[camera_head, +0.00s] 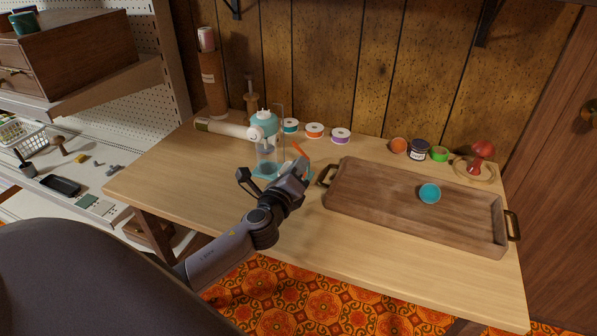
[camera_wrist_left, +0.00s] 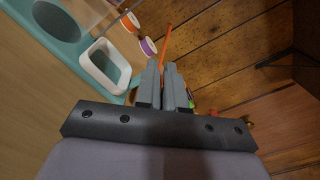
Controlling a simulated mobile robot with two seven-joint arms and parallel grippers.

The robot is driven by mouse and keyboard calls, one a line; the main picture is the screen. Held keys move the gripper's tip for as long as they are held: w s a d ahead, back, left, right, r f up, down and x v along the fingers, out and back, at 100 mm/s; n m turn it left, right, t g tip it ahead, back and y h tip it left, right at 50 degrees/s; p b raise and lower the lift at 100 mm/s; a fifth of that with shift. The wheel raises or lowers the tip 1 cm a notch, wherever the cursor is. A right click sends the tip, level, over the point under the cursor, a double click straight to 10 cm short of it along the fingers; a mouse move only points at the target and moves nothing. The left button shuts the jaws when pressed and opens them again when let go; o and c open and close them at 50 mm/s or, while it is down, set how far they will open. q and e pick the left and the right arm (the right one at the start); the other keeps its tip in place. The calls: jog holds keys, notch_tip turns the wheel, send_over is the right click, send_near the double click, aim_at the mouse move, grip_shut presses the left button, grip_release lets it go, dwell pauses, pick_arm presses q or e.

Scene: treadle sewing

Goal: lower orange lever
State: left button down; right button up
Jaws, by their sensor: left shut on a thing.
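The orange lever (camera_head: 299,150) shows as a thin slanted bar just above my left gripper in the head view. In the left wrist view the orange lever (camera_wrist_left: 166,40) rises from between my fingertips. My left gripper (camera_head: 300,166) is shut on it, at the right side of the teal and white sewing machine (camera_head: 265,126); the fingers also show in the left wrist view (camera_wrist_left: 164,68). The lower part of the lever is hidden by the fingers. The machine's teal base (camera_wrist_left: 68,55) lies left of the fingers in the wrist view. My right gripper is not in view.
Ribbon spools (camera_head: 315,130) stand behind the machine. A wooden tray (camera_head: 385,205) with a teal disc (camera_head: 430,193) lies to the right. A dark jar (camera_head: 418,149) and a red mushroom-shaped thing (camera_head: 481,157) stand behind the tray. The table's (camera_head: 175,180) left front is clear.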

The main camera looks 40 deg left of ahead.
pick_arm(q)
jog(key=n, duration=0.1)
jog(key=n+b, duration=0.1)
jog(key=n, duration=0.2)
jog(key=shift+a+f+n, duration=0.15)
jog(key=shift+f+n, duration=0.1)
jog(key=shift+n, duration=0.05)
jog(key=shift+f+n+b, duration=0.15)
jog(key=shift+n+b, duration=0.4)
jog(key=shift+n, duration=1.35)
jog(key=c, duration=1.3)
grip_release()
jog(key=shift+v, duration=3.6)
